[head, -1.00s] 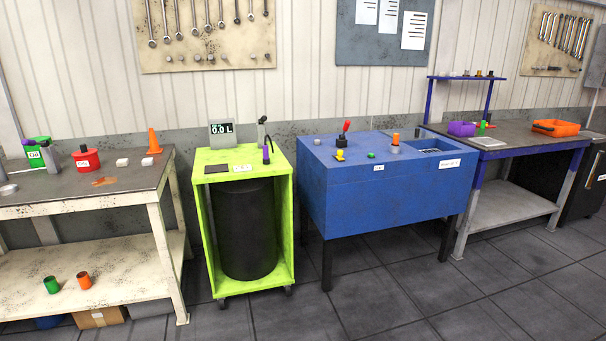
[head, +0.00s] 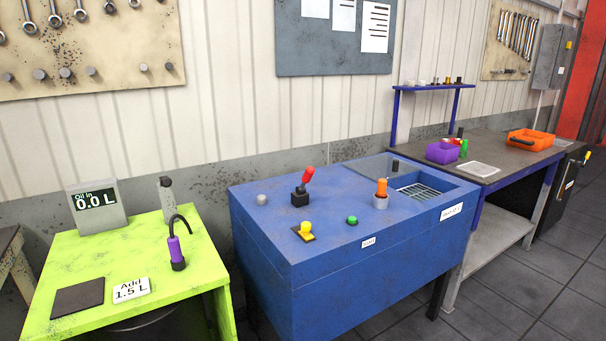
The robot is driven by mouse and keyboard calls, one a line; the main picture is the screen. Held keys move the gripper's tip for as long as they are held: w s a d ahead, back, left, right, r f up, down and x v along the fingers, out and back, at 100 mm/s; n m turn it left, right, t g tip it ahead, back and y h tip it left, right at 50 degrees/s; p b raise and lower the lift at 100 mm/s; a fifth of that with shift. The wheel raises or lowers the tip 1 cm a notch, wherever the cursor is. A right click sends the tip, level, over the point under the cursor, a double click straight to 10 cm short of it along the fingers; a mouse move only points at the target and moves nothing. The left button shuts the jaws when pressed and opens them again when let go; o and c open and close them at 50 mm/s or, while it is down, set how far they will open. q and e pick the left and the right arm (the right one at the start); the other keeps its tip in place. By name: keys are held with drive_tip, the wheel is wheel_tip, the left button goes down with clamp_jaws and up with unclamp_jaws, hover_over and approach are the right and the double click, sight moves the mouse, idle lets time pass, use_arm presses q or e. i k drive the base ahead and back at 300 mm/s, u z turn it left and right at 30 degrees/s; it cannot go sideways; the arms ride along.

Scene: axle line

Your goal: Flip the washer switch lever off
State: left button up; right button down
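The blue washer cabinet (head: 340,270) stands in the middle of the head view. On its top, towards the back, a lever with a red handle (head: 308,174) rises from a black base (head: 300,198) and tilts to the right. A yellow knob (head: 305,228) on a dark plate and a green button (head: 352,219) sit in front of it. An orange-topped piece (head: 381,188) stands in a grey holder to the right. Neither of my grippers shows in this view.
A lime green oil cart (head: 60,260) with a display stands at left, close to the washer. A workbench (head: 500,150) with a purple bin (head: 442,152) and an orange tray (head: 530,141) stands at right. Open floor (head: 520,290) lies at front right.

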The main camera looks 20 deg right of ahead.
sight(309, 172)
drive_tip(key=i, duration=0.95)
drive_tip(key=z, duration=0.35)
